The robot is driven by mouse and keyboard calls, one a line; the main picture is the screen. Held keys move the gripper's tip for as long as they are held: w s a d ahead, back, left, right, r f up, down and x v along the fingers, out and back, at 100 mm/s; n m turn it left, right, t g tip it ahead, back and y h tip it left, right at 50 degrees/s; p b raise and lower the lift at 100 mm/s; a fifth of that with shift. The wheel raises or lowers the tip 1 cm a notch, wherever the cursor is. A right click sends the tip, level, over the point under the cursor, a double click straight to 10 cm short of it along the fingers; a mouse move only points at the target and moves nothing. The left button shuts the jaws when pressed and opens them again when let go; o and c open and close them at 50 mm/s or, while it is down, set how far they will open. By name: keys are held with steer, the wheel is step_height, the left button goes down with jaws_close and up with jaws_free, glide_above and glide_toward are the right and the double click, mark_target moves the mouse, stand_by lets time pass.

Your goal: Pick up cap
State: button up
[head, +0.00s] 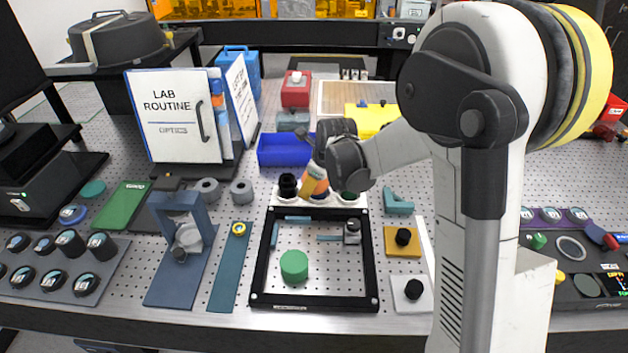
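I cannot tell for sure which thing is the cap. A white holder (272,198) carries a row of small round pieces: a black one (288,187) at its left end, a dark blue one partly hidden, and a dark green one (349,194) at its right. A short green cylinder (294,265) stands apart inside a black square frame (261,250). My gripper (313,188), with orange and yellow parts, reaches down over the middle of the holder. Its fingertips are small and partly hidden, so neither their opening nor any contact is clear.
A blue bin (284,149) lies just behind the holder. A lab routine binder (175,115) stands at left. A slate-blue stand (181,245) and a rack of dark round pieces (57,270) are front left. My arm hides much of the right side.

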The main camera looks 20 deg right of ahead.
steer(key=c, duration=0.8)
steer(key=shift+r, duration=0.1)
